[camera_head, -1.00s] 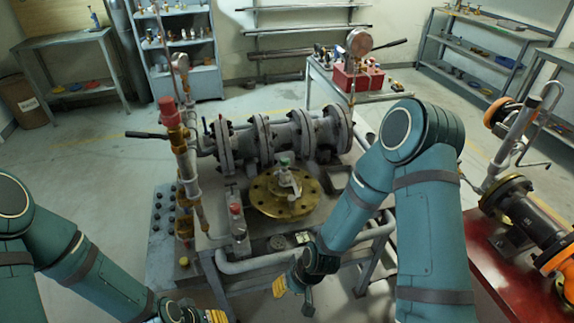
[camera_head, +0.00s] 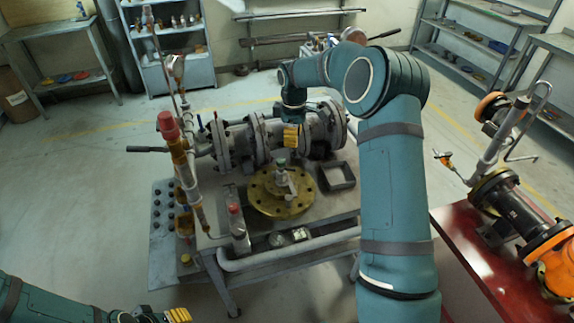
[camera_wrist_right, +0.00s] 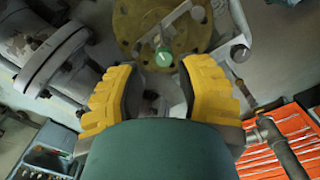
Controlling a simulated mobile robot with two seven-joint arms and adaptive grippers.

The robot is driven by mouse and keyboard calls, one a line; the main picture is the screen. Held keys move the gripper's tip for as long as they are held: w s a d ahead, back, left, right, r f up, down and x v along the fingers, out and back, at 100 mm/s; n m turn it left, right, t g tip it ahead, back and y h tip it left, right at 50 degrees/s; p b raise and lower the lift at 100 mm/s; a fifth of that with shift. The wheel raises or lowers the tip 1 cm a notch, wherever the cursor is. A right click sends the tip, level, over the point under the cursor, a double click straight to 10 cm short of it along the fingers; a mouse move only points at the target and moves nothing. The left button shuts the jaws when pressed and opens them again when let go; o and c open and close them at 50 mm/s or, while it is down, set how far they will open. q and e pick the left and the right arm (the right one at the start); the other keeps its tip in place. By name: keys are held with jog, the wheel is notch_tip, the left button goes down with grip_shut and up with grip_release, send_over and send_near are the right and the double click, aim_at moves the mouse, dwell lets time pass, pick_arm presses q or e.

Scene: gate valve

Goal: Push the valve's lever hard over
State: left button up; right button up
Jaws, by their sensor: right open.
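A small valve with a green cap (camera_head: 281,163) and a pale grey lever (camera_head: 291,184) stands on a round brass flange (camera_head: 268,205) on the bench. In the right wrist view the green cap (camera_wrist_right: 163,57) lies just beyond the fingertips, between them in the picture, with the brass flange (camera_wrist_right: 150,25) behind it. My right gripper (camera_head: 291,137) is open and empty, above and behind the flange in the head view; contact with the valve cannot be told. My left gripper (camera_head: 178,315) is at the bottom edge, partly cut off.
Grey flanged pipework (camera_head: 235,143) runs behind the valve. A red-capped upright pipe (camera_head: 168,125) and a black handle (camera_head: 147,149) stand to the left. A square grey frame (camera_head: 338,176) lies right of the flange. A red table (camera_head: 450,235) stands at right.

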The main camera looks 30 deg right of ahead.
aim_at(287, 169)
notch_tip(287, 169, down, 13)
jog(key=shift+r, duration=0.1)
dwell(0.3)
grip_shut()
